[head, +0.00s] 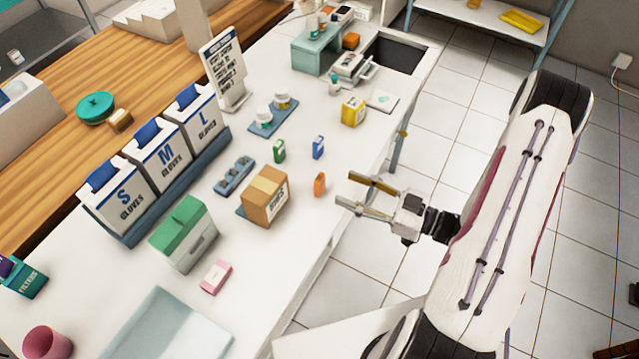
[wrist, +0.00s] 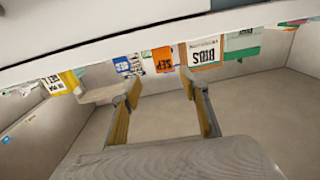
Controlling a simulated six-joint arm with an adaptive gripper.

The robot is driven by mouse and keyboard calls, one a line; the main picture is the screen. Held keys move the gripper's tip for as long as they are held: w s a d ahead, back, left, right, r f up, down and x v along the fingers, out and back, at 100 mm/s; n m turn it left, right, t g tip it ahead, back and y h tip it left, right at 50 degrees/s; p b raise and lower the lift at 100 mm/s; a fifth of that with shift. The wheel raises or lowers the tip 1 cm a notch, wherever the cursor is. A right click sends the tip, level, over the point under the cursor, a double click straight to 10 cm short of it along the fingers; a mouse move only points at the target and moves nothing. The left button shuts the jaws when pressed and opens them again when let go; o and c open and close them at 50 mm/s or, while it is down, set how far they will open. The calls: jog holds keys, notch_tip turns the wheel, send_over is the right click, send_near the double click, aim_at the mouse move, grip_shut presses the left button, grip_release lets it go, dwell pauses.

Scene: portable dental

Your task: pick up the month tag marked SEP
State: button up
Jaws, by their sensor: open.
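The orange tag (head: 320,184) stands upright on the white counter near its front edge, right of the cardboard box. In the wrist view the orange tag (wrist: 162,60) carries the letters SEP, seen upside down. My gripper (head: 347,188) is open and empty, just off the counter edge to the right of the orange tag, its fingers pointing toward it. In the wrist view the tag shows beyond the gap between my two fingertips (wrist: 160,90), apart from them. A blue tag (head: 318,147) and a green tag (head: 279,150) stand farther back; their marks are unreadable in the head view.
The cardboard box (head: 264,196) stands close left of the orange tag. A blue holder (head: 235,175) lies behind it. A yellow box (head: 353,111) is farther along the counter. A pink box (head: 216,277) is nearer left. The counter edge (head: 330,236) lies beside my gripper.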

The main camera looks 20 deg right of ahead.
aim_at(323, 182)
jog(key=shift+a, duration=0.1)
jog(key=shift+x, duration=1.15)
jog(key=shift+w, duration=0.1)
jog(key=shift+w+a, duration=0.35)
jog(key=shift+a, duration=0.4)
jog(key=shift+w+a, duration=0.4)
jog(key=shift+a, duration=0.4)
jog(key=shift+x, duration=0.95)
jog(key=c, duration=1.1)
